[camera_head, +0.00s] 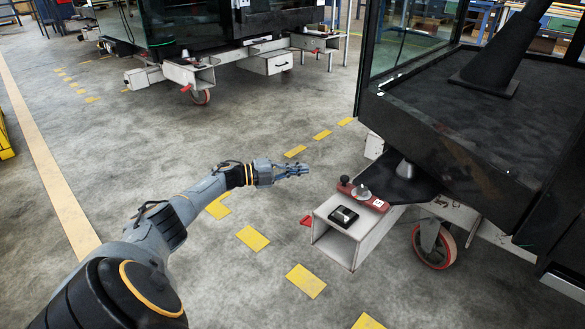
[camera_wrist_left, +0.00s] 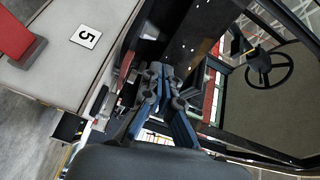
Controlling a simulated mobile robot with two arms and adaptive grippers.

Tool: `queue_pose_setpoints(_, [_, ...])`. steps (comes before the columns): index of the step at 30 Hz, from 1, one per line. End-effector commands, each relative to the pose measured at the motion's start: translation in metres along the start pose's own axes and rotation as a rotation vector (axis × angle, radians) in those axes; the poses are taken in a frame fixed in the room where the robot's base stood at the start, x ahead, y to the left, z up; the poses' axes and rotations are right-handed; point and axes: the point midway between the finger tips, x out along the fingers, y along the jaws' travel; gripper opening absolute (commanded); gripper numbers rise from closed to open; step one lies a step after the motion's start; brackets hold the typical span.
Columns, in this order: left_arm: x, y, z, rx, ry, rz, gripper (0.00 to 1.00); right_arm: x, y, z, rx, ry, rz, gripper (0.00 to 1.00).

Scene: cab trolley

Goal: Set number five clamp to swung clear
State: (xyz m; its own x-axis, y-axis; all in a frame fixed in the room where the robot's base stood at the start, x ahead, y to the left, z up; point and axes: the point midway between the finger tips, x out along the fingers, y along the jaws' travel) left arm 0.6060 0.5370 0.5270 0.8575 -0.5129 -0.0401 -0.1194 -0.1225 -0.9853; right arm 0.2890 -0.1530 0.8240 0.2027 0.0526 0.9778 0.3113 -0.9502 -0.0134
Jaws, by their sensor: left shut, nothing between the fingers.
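The red clamp (camera_head: 362,194) with a black knob and a round metal part lies across the top of the white trolley beam end, against the dark cab corner. A small white label sits at its right end; its number is too small to read here. I cannot tell whether that red part is the clamp. My left gripper (camera_head: 302,169) is shut and empty, in the air left of and apart from the clamp; its fingers also show in the wrist view (camera_wrist_left: 165,76).
The white beam end (camera_head: 335,242) carries a black box (camera_head: 343,216). A red tab (camera_head: 306,221) sticks out at its left. A caster wheel (camera_head: 433,246) stands to the right. Another cab trolley (camera_head: 215,65) stands behind.

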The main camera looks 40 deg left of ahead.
Motion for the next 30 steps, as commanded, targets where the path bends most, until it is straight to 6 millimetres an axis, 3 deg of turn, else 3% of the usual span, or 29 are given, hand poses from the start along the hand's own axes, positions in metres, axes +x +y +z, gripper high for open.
queue_pose_setpoints(8, [-0.014,-0.002,0.018,0.000,0.000,0.001,0.00,-0.005,0.000,0.002,-0.002,0.015,-0.007,0.35])
queue_pose_setpoints(30, [-0.015,-0.003,0.018,0.000,0.001,0.002,0.00,-0.005,0.001,0.002,-0.003,0.011,0.000,0.35])
